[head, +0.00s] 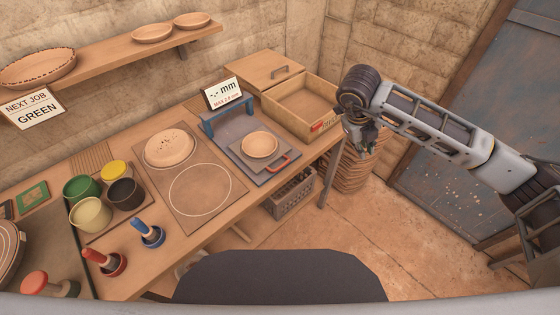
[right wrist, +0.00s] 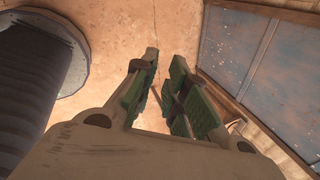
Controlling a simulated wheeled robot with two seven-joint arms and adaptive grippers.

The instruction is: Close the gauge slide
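The gauge (head: 228,118) is a blue frame on a grey base on the bench, right of centre in the head view. Its display (head: 222,93) reads "-.- mm". The grey slide plate (head: 243,158) sticks out in front of the blue frame, and its red handle (head: 279,165) is at the front right. A small tan dish (head: 259,145) sits on the slide. My right gripper (head: 368,142) is to the right of the gauge, beyond the bench's right end, and apart from the slide. In the right wrist view its green-padded fingers (right wrist: 165,78) are apart and empty. My left gripper is not in view.
An open wooden box (head: 318,121) stands behind and right of the gauge. A marked board (head: 180,208) with a dish (head: 169,147) lies to its left. Coloured cups (head: 90,216) and stamps stand further left. A crate (head: 290,196) sits below the bench.

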